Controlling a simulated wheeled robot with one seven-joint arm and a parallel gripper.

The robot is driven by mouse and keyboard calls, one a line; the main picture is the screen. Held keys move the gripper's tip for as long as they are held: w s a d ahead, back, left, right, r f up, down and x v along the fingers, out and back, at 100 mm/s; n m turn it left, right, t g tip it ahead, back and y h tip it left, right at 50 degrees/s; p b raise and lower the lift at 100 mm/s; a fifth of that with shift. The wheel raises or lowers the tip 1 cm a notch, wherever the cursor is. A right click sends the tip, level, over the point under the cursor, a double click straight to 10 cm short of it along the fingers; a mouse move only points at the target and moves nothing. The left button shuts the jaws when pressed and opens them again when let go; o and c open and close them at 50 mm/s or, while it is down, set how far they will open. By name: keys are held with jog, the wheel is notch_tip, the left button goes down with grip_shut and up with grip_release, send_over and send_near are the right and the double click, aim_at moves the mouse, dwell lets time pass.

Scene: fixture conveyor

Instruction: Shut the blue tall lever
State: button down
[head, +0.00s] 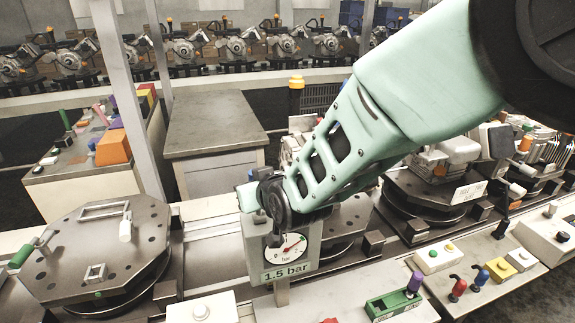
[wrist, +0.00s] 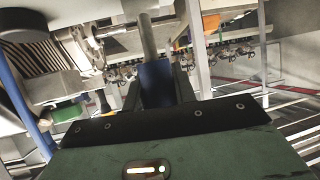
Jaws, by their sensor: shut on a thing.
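In the wrist view, my gripper (wrist: 158,68) is shut on the blue handle (wrist: 157,84) of the tall lever. The handle sits between the two dark fingers. A grey metal rod (wrist: 148,35) runs from the handle toward the top of the picture. The fingers and the blue handle are hidden there, and I cannot tell the lever's angle.
The gauge box, marked 1.5 bar, stands close to my wrist. A panel at the front right has a small blue-topped lever (head: 482,276), a red one (head: 458,289) and a purple-handled one (head: 415,282). Round fixture plates (head: 75,250) line the conveyor. A post (head: 130,110) rises at left.

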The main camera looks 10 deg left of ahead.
jog(key=shift+w+a+f+g+h+p, duration=0.1)
jog(key=shift+w+a+g+h+p, duration=0.2)
jog(key=shift+w+g+h+p, duration=0.25)
jog(key=shift+w+a+g+h+p, duration=0.25)
jog(key=shift+w+g+h+p, duration=0.1)
jog(key=shift+g+p, duration=0.3)
jog(key=shift+w+a+f+m+g+h+p, duration=0.2)
jog(key=shift+w+f+m+g+h+p, duration=0.15)
jog(key=shift+f+g+h+p, duration=0.25)
jog(key=shift+r, duration=0.1)
jog(key=c, duration=1.1)
grip_release()
jog(key=b+v, duration=0.6)
jog(key=v, duration=1.1)
jog(key=shift+w+d+r, duration=0.15)
jog(key=shift+d, duration=0.05)
